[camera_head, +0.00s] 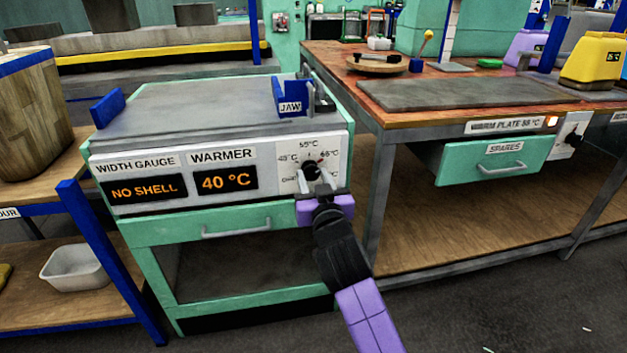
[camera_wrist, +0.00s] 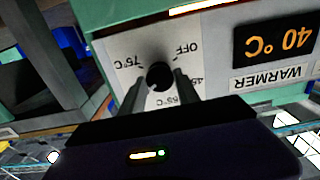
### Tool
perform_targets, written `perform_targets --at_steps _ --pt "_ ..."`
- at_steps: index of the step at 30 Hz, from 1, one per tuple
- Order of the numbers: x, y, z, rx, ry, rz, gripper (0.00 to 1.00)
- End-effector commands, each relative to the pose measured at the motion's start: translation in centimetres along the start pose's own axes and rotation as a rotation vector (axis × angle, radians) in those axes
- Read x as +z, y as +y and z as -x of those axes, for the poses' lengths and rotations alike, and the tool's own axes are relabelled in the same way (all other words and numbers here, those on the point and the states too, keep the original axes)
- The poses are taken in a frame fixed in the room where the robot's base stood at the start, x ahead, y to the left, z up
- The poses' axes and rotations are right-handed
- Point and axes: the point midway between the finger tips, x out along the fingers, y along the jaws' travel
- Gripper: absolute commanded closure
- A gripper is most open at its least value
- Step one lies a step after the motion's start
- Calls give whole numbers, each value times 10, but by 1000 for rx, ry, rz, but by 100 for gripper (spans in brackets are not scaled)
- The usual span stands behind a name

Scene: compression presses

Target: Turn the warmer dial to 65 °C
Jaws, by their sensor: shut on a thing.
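The warmer dial (camera_head: 310,167) is a black knob on a white scale plate at the right of the press front. Temperature marks ring it, with 55°C at the top and 65°C at upper right. The WARMER display (camera_head: 223,181) reads 40 °C in orange. My gripper (camera_head: 312,176) reaches up to the dial from below and is shut on it. In the wrist view, upside down, the dial (camera_wrist: 160,75) sits between my two fingers (camera_wrist: 161,84). The fingers cover part of the scale, and I cannot tell where the dial's pointer stands.
The WIDTH GAUGE display (camera_head: 145,188) reads NO SHELL. A drawer handle (camera_head: 236,228) lies below and left of my gripper. The blue JAW block (camera_head: 291,101) stands above on the press top. A workbench with a SPARES drawer (camera_head: 495,164) is to the right.

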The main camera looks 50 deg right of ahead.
Motion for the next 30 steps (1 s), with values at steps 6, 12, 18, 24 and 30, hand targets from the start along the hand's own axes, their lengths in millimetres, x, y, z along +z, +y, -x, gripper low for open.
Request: perform_targets --at_steps 6,12,18,24,30 --pt "3 0 0 1 -6 -1 100" --pt "3 0 0 1 -6 0 48" --pt "1 0 0 0 -3 -1 40" --pt "1 0 2 0 -2 0 40" --pt "1 0 25 -1 -4 2 40"
